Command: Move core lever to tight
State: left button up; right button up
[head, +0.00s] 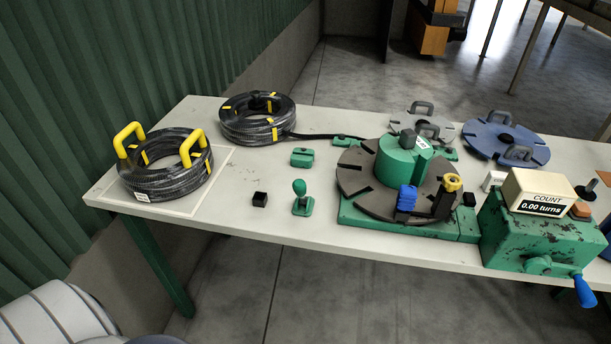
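A green core (402,162) stands in the middle of a dark slotted turntable (360,178) on the right half of the table. A dark grey knob or lever (407,138) sits on top of the core, beside a small white label (424,143). The label's text is too small to read, so I cannot tell which setting the lever is at. A blue block (406,199) and a post with a yellow knob (452,183) stand at the turntable's front edge. Neither of my grippers is in view.
A green counter box (540,240) with a blue crank handle (585,291) reads 0.00 turns. Hose coils (165,180) (258,122) lie at the left. A green-handled stamp-like tool (301,198) stands in front of the core's left. Grey (440,128) and blue (485,138) discs lie behind.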

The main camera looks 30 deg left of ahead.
aim_at(299, 185)
jog(key=i+l+u, duration=0.1)
jog(key=u, duration=0.85)
jog(key=i+l, duration=0.05)
jog(key=i, duration=0.05)
